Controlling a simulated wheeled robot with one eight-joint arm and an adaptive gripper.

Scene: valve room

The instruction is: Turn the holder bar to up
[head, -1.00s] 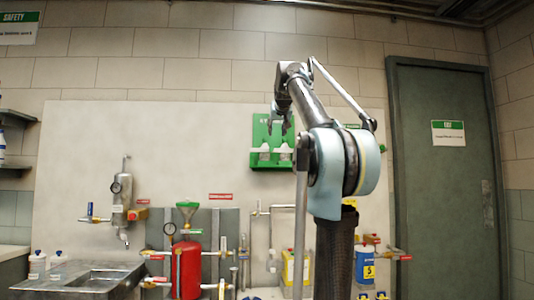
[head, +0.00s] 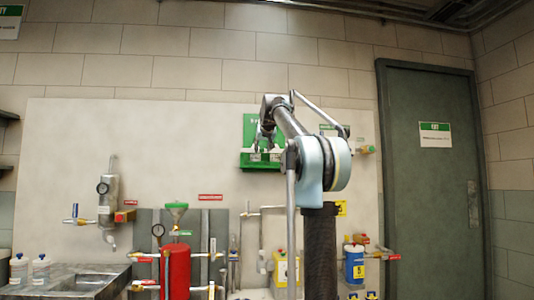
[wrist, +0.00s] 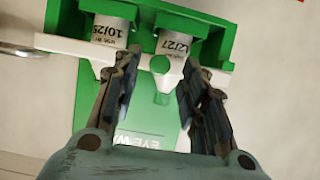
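A green eyewash station (head: 247,135) hangs on the pale wall panel; it fills the upper part of the wrist view (wrist: 85,105), upside down. Two white bottles with date labels, one (wrist: 106,30) reading 10/25 and one (wrist: 178,47) reading 12/27, sit in it. A white bar, which looks like the holder bar (wrist: 65,48), runs across near the bottle ends. My gripper (wrist: 157,75) is open, one finger on each side of a green round part (wrist: 160,64). The fingertips overlap the bar and bottles in view; I cannot tell whether they touch. In the head view my gripper (head: 263,138) covers part of the station.
A metal sink (head: 85,283) is at lower left. A dark green door (head: 430,200) is at the right.

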